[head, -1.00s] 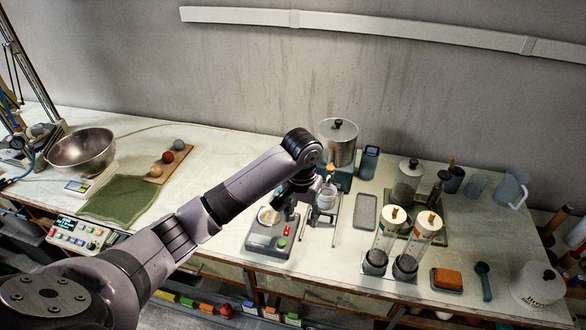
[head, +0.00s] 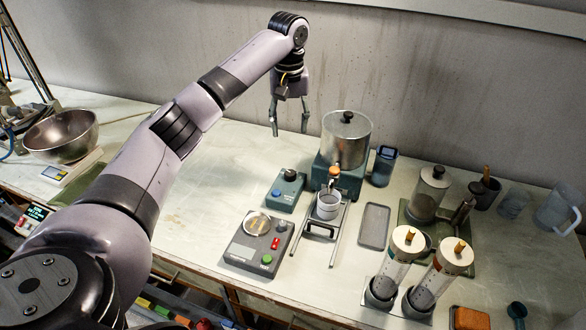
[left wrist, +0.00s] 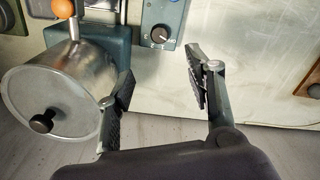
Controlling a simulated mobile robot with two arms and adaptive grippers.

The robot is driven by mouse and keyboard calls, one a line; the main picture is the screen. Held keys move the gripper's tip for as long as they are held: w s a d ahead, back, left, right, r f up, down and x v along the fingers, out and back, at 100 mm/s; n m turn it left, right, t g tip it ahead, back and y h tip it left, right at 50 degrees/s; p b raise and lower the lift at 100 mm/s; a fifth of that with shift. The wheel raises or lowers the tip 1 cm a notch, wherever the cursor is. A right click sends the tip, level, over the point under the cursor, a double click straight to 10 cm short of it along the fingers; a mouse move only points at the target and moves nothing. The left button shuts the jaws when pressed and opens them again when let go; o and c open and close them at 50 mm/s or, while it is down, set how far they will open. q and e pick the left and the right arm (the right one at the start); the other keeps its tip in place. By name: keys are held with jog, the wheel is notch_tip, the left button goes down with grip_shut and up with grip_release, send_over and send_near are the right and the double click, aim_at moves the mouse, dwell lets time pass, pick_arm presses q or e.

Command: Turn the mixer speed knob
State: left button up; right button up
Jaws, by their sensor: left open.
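A small teal control box (head: 286,192) stands on the bench left of the lidded steel pot (head: 346,140). My left gripper (head: 290,128) is open and empty, above and behind the box, fingers pointing down. Both fingers also show in the left wrist view (left wrist: 160,72). My right gripper is out of view.
The pot with its orange-knobbed tap (head: 333,169) stands close right of the box. A small cup on a stand (head: 327,205) and a grey device with buttons (head: 258,244) are in front. Bare bench lies left of the box.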

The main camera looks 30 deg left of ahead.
aim_at(290, 172)
pick_arm(q)
notch_tip(290, 172, down, 13)
jog(key=shift+r+p, duration=0.2)
jog(key=shift+p, duration=1.05)
notch_tip(290, 172, down, 2)
jog(key=shift+f, duration=0.1)
jog(key=shift+w+f, duration=0.1)
jog(key=shift+f, duration=0.35)
jog(key=c, duration=0.7)
grip_shut()
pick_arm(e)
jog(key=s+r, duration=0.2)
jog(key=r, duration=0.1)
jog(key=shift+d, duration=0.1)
